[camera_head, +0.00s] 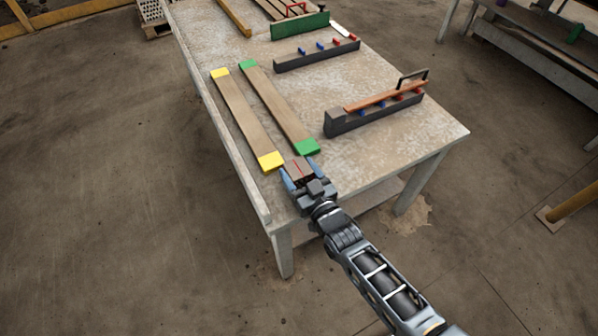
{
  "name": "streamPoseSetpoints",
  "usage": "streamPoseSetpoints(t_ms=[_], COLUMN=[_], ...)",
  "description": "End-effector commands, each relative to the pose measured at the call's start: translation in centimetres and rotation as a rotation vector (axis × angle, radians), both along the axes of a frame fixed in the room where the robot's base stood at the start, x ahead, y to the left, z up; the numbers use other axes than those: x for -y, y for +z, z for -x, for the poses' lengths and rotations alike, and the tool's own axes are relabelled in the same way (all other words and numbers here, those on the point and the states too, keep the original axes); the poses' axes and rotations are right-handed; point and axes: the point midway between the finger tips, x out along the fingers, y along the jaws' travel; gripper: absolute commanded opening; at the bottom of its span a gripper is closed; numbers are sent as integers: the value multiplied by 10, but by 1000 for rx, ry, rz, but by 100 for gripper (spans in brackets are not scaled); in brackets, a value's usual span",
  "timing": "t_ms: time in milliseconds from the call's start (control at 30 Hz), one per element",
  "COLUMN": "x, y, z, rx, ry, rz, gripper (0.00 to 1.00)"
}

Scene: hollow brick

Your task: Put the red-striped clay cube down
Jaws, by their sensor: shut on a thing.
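The red-striped clay cube (299,168) is a small brown block with a red line across its top. It sits between the fingers of my gripper (297,169), near the front end of the grey table (350,187). My gripper is shut on the cube. The cube is close to the near ends of two long boards, just right of the yellow end and below the green end. I cannot tell whether the cube touches the table, as its underside is hidden.
One board (245,118) has yellow ends and another (279,107) has green ends. Dark racks (374,112) (317,54) with red and blue pegs stand to the right. A raised lip (224,130) runs along the table's left edge. Bare tabletop shows right of my gripper.

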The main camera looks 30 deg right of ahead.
Motion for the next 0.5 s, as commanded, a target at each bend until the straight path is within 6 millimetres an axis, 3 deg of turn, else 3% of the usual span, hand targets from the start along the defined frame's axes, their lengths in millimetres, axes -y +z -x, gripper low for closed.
streamPoseSetpoints(t_ms=[267,300,500], x=[0,0,0], y=[-3,-3,-2], z=[0,0,0], rx=[1,0,0], ry=[0,0,0], rz=[0,0,0], gripper=[38,69,88])
